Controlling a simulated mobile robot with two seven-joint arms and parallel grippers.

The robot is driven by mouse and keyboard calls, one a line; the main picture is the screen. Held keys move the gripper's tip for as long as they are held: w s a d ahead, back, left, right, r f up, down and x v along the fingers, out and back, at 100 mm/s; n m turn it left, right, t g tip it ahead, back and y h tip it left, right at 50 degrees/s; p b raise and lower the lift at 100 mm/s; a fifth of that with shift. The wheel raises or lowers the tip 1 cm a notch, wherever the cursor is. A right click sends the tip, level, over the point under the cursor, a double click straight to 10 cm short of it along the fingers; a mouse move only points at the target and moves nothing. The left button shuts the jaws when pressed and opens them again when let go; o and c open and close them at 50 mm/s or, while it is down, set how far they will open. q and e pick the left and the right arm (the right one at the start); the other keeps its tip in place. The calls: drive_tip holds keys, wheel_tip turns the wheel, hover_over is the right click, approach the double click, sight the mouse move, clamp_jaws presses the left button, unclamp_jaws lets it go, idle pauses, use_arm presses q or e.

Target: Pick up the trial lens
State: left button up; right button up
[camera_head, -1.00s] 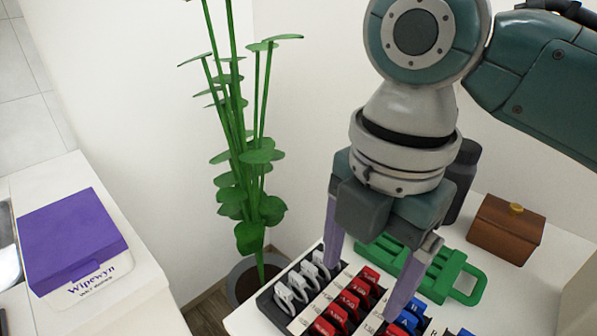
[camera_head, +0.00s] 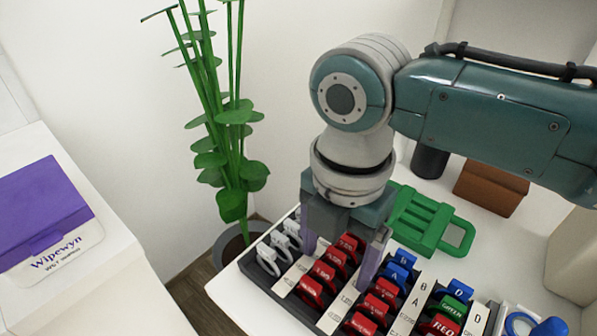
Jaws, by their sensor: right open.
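Trial lenses stand in rows in a case (camera_head: 343,302) on the white table: white-rimmed lenses (camera_head: 268,258) at left, red ones (camera_head: 310,291) in the middle, blue ones (camera_head: 396,276) and a green one (camera_head: 452,306) to the right. I cannot tell which single lens is meant. My right gripper (camera_head: 338,258) is open over the back of the case, fingers pointing down. Red lenses (camera_head: 347,243) show between its fingers, and contact cannot be made out. The gripper body hides part of the case's back edge. My left gripper is not in view.
A blue ring-shaped item (camera_head: 522,322) lies at front right. A potted plant (camera_head: 232,150) and a purple-lidded wipes box (camera_head: 45,215) are at left.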

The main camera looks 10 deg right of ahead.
drive_tip(key=shift+c, duration=0.4)
clamp_jaws()
drive_tip(key=shift+r, duration=0.1)
